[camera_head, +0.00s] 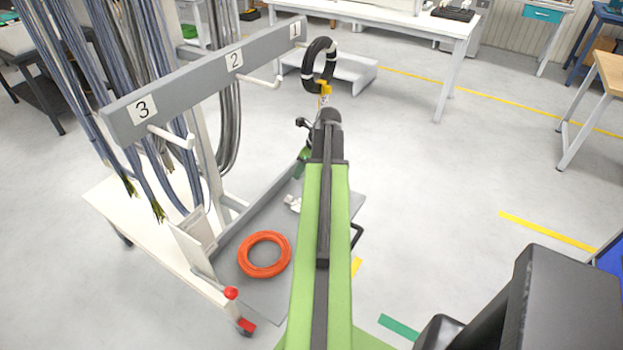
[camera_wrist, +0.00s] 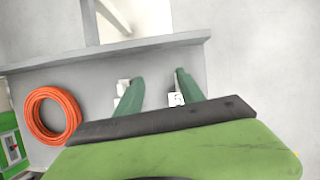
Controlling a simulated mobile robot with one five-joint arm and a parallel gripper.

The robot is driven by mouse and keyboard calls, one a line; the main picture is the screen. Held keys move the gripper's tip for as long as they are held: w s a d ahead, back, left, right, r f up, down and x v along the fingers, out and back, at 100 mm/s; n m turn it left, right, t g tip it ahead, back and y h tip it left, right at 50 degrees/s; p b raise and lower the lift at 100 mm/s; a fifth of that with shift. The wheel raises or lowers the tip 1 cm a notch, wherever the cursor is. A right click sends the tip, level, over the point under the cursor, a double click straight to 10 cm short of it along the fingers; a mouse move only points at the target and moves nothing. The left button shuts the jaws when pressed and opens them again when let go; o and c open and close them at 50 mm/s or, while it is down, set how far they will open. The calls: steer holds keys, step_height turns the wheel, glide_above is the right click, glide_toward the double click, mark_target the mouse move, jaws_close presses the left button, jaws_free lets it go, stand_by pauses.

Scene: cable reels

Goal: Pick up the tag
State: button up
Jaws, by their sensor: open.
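A small white tag (camera_wrist: 175,99) with a dark mark, perhaps a digit, shows in the wrist view on the grey cart shelf, beside the inner side of the right finger and partly hidden by my gripper. My gripper (camera_wrist: 159,76) has its two green fingers spread apart, pointing at the shelf, with nothing held between them. Other small white pieces show by the left finger. In the head view, white pieces (camera_head: 292,203) lie on the shelf left of my arm, and I cannot tell whether the tag is among them. The fingers are mostly hidden there by my arm.
An orange cable coil (camera_head: 264,254) lies on the shelf, left of my gripper. A grey rail (camera_head: 190,85) with pegs numbered 1 to 3 stands above, with cables hanging. A black coil (camera_head: 307,67) hangs near peg 1, with a yellow piece below. Open floor lies right.

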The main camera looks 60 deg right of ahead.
steer(key=shift+m, duration=0.5)
steer(key=s+d, duration=0.1)
steer(key=s, duration=0.1)
steer(key=s+d, duration=0.1)
steer(key=s, duration=0.1)
steer(key=shift+d+r, duration=0.1)
steer(key=shift+d, duration=0.3)
steer(key=b+x, duration=0.2)
steer(key=shift+w+f, duration=0.15)
steer(key=shift+f, duration=0.1)
steer(key=shift+r, duration=0.1)
steer(key=b+x, duration=0.2)
steer(key=d+b+x, duration=0.1)
steer(key=b+x, duration=0.1)
steer(key=shift+f+b, duration=0.35)
steer(key=shift+f, duration=0.05)
steer(key=shift+w+f+b, duration=0.25)
steer(key=shift+f+b, duration=0.05)
steer(key=shift+r, duration=0.2)
jaws_close()
